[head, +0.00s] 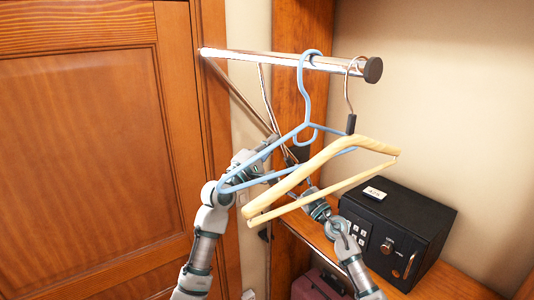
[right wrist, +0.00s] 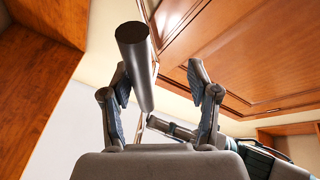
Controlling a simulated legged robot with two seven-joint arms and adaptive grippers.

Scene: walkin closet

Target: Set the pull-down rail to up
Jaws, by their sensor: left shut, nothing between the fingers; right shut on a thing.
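The pull-down rail's silver bar (head: 240,54) runs across the upper middle of the head view, ending in a black cap. A thin rod (head: 265,90) hangs below it, with a dark grip (head: 302,154) partly hidden behind hangers. A blue hanger (head: 304,95) and a wooden hanger (head: 290,182) hang on the bar. My right gripper (right wrist: 160,70) is shut on a dark cylindrical handle (right wrist: 135,65), seen between its fingers in the right wrist view. My left gripper (head: 268,147) is shut and empty, left of the grip and behind the blue hanger.
A black safe (head: 415,225) with a small white card (head: 375,193) on top stands on a wooden shelf at right. A dark red case (head: 318,286) sits below. A wooden door (head: 85,150) fills the left side. Both hangers dangle close in front of my arms.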

